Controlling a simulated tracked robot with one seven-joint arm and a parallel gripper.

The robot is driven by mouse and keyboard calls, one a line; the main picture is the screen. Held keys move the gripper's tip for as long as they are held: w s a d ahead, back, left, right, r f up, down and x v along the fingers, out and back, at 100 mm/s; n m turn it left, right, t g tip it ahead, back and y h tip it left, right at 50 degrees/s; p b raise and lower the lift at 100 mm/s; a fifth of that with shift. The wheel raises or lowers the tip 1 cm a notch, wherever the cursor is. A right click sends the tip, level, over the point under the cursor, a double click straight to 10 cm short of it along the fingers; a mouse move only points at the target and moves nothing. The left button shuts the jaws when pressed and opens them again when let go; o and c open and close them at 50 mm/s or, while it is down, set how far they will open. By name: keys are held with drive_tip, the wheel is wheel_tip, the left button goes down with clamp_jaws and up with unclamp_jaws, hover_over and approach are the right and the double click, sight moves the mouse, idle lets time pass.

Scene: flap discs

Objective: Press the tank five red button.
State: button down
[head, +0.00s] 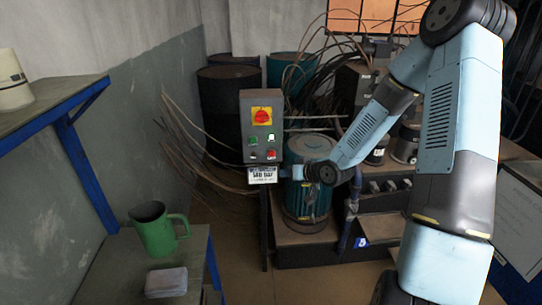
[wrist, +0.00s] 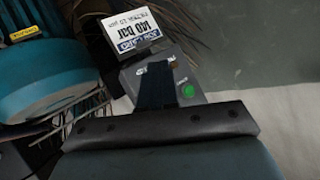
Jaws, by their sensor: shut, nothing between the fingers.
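A grey control box (head: 247,120) stands on a post in the head view. Its upper face carries a red rotary knob on a yellow plate (head: 262,115). Small buttons sit below it, including a red button (head: 271,154) at the lower right. Their labels are too small to read, so I cannot tell which is tank five. My gripper (head: 284,173) is shut and empty, low by the box's right edge. In the wrist view the shut fingers (wrist: 155,70) overlap the box (wrist: 128,76), beside a green button (wrist: 188,91); the red button is not visible there. Contact is unclear.
A white "140 bar" sign (head: 262,176) hangs under the box, close to my gripper. A teal motor or tank (head: 305,205) stands right behind it. Loose cables (head: 190,140) spread behind.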

sight(272, 153)
drive_tip(key=shift+w+a+f+m+t+y, duration=0.1)
drive_tip(key=shift+a+f+m+t+y, duration=0.15)
drive_tip(key=shift+a+m+t+y, duration=0.5)
drive_tip(key=shift+w+a+f+m+t+y, duration=0.1)
drive_tip(key=shift+a+f+m+t+y, duration=0.2)
drive_tip(key=shift+a+y, duration=0.7)
drive_tip(key=shift+d+r, duration=0.1)
drive_tip(key=shift+d, duration=0.1)
drive_tip(key=shift+w, duration=4.4)
drive_tip(key=shift+w, duration=0.15)
drive_tip(key=shift+w+r, duration=0.1)
drive_tip(key=shift+w, duration=0.15)
